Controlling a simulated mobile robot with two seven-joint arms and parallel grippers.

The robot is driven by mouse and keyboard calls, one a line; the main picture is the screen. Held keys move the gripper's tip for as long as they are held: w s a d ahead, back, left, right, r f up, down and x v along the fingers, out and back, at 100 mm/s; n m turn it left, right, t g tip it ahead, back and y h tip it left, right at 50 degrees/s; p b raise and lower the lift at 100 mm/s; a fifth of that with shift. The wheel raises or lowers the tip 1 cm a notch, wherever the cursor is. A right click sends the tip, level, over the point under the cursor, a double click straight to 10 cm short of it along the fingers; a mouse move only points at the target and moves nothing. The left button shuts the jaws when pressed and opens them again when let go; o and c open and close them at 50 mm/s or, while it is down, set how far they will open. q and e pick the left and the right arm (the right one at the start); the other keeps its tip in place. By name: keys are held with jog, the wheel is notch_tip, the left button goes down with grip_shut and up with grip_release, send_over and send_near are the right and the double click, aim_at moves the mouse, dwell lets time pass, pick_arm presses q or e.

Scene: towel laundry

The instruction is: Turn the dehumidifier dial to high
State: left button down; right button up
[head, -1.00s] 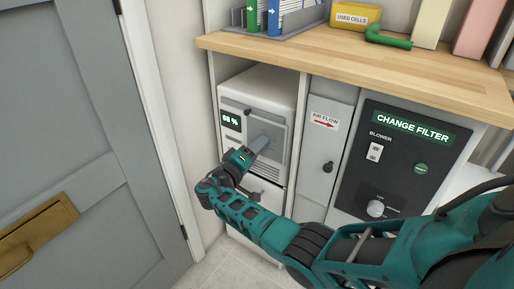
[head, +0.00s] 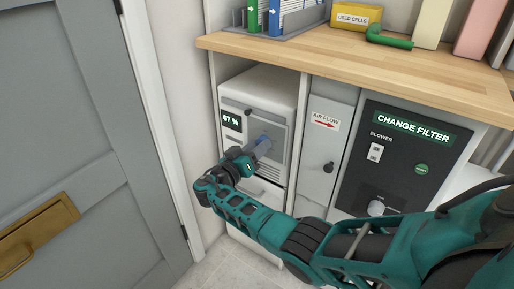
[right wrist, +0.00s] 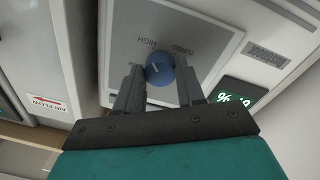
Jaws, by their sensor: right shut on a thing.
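The dehumidifier (head: 262,88) is a white box in the bay under the wooden counter. Its grey dial panel (right wrist: 205,35) carries the words HIGH and TURBO next to the blue round dial (right wrist: 159,70). My right gripper (right wrist: 160,76) is shut on the dial, one finger on each side. A short pale mark shows on the dial, but I cannot tell exactly which setting it meets. In the head view my right gripper (head: 261,147) reaches the panel from below and partly hides the dial. The display (head: 232,121) reads about 67 %. My left gripper is out of view.
A grey panel with an AIR FLOW label (head: 325,119) and a black blower panel (head: 398,150) stand to the right. The wooden counter (head: 350,65) overhangs above. A grey door (head: 70,120) is at the left.

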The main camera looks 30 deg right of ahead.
jog(key=shift+d, duration=0.1)
dwell(0.3)
jog(key=o, duration=1)
jog(key=shift+o, duration=0.2)
jog(key=v, duration=1.3)
jog(key=shift+f, duration=0.15)
